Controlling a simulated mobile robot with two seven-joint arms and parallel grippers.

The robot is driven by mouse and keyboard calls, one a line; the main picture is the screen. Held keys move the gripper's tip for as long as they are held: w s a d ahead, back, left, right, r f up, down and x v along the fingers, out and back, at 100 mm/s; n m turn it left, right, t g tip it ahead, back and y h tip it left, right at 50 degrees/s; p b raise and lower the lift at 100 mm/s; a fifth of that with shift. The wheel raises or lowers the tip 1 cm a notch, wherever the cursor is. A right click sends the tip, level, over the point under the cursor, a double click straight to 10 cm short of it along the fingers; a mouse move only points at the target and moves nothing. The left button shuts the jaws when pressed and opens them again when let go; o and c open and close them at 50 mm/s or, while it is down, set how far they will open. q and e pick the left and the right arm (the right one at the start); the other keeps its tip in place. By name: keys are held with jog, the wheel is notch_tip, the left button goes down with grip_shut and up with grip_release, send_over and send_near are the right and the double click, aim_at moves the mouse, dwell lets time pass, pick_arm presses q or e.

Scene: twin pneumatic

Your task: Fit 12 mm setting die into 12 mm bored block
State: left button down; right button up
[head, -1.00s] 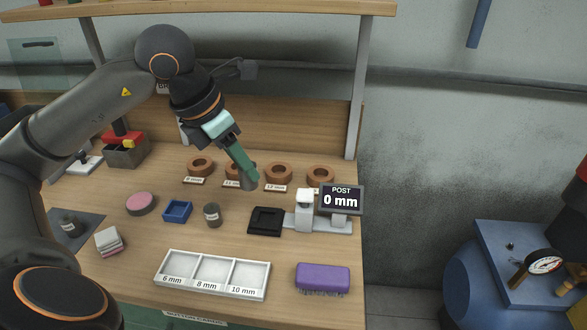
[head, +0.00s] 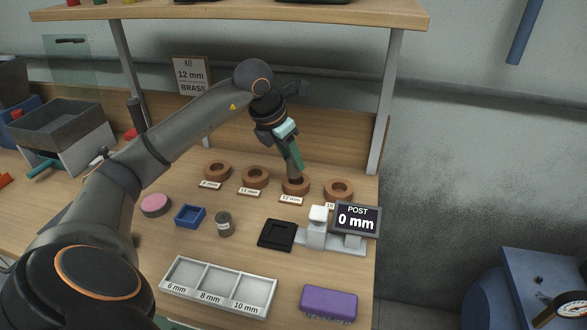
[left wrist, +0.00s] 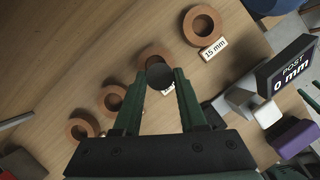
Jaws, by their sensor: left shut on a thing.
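My left gripper (head: 294,155) is shut on the setting die, a dark grey cylinder (left wrist: 160,75) between its green fingers in the left wrist view. In the head view the die is at the 12 mm bored block (head: 295,188), a brown ring third from the left in a row. In the left wrist view the die overlaps the near side of this block (left wrist: 150,56) and partly hides its bore and label. I cannot tell whether the die is above the bore or partly in it.
Similar brown rings stand beside it: two to the left (head: 217,171) (head: 256,177) and the 15 mm one (head: 338,188) to the right. The post gauge display (head: 356,219), black pad (head: 277,235), white tray (head: 218,260) and purple brush (head: 328,302) lie nearer.

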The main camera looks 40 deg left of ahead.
aim_at(293, 170)
pick_arm(q)
jog(key=shift+w+a+f, duration=0.3)
jog(key=shift+w+f, duration=0.35)
jog(key=shift+f, duration=0.1)
jog(key=shift+w+a+f, duration=0.1)
jog(key=shift+w+f, duration=0.05)
jog(key=shift+f, duration=1.55)
jog(key=shift+f, duration=0.1)
jog(key=shift+c, duration=2.3)
grip_release()
jog(key=v, duration=1.2)
jog(key=shift+p, duration=0.35)
